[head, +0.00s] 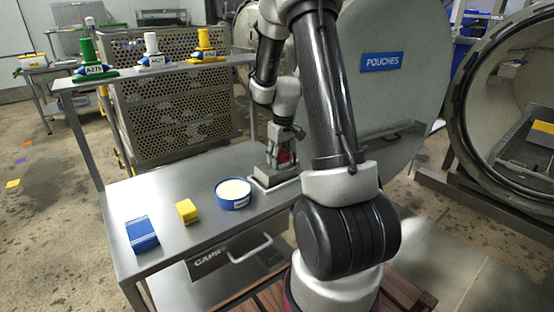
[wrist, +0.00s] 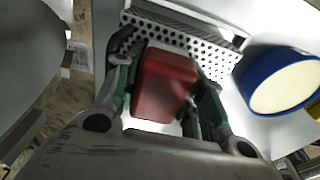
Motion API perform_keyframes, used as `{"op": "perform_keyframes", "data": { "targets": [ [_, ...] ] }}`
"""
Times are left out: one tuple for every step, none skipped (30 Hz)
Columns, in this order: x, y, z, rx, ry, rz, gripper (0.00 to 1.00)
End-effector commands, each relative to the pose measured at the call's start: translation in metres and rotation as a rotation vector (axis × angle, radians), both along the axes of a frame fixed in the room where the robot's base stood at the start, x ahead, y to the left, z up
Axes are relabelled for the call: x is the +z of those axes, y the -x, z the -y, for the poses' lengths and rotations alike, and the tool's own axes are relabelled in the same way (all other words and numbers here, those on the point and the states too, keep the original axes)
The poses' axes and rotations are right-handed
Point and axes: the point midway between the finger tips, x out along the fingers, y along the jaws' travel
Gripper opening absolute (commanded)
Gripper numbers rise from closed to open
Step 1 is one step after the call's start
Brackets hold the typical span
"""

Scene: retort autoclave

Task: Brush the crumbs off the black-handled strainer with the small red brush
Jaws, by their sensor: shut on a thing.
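My gripper (head: 284,138) is low over the far right part of the steel table, and it also shows in the wrist view (wrist: 165,95). It is shut on the small red brush (wrist: 165,85), whose red body sits between the two fingers; a bit of red shows in the head view (head: 284,157). Its bristles are hidden. A pale perforated metal piece, seemingly the strainer (wrist: 216,64), lies just beyond and below the brush. I cannot tell whether they touch. I cannot make out a black handle or any crumbs.
A blue round tub (head: 233,203) with cream contents stands left of my gripper. A yellow block (head: 187,211) and a blue box (head: 142,235) lie further left. A raised shelf (head: 150,71) holds several bottles. The large round door (head: 400,100) stands behind my arm.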

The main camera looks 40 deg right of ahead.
Motion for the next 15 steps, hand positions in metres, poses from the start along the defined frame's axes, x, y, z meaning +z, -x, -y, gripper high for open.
{"op": "perform_keyframes", "data": {
  "targets": [
    [0.000, -0.001, 0.001, 0.001, 0.006, 0.004, 0.14],
    [0.001, -0.001, -0.001, 0.001, 0.006, 0.004, 0.13],
    [0.001, -0.001, -0.005, 0.001, 0.005, 0.005, 0.13],
    [0.001, -0.001, -0.008, 0.001, 0.005, 0.005, 0.13],
    [0.001, -0.001, -0.011, 0.001, 0.005, 0.005, 0.14],
    [0.001, -0.001, -0.015, 0.001, 0.004, 0.005, 0.14],
    [0.001, -0.001, -0.019, 0.001, 0.004, 0.005, 0.14],
    [0.001, 0.000, -0.022, 0.001, 0.004, 0.004, 0.14],
    [0.001, 0.000, -0.026, 0.002, 0.003, 0.003, 0.14],
    [0.002, 0.000, -0.029, 0.002, 0.003, 0.003, 0.14],
    [0.002, 0.000, -0.031, 0.002, 0.003, 0.003, 0.14],
    [0.002, 0.000, -0.033, 0.001, 0.003, 0.003, 0.14],
    [0.002, 0.000, -0.035, 0.001, 0.003, 0.003, 0.14],
    [0.002, 0.000, -0.036, 0.001, 0.003, 0.003, 0.14],
    [0.002, 0.001, -0.037, 0.001, 0.002, 0.003, 0.14]
  ]
}}
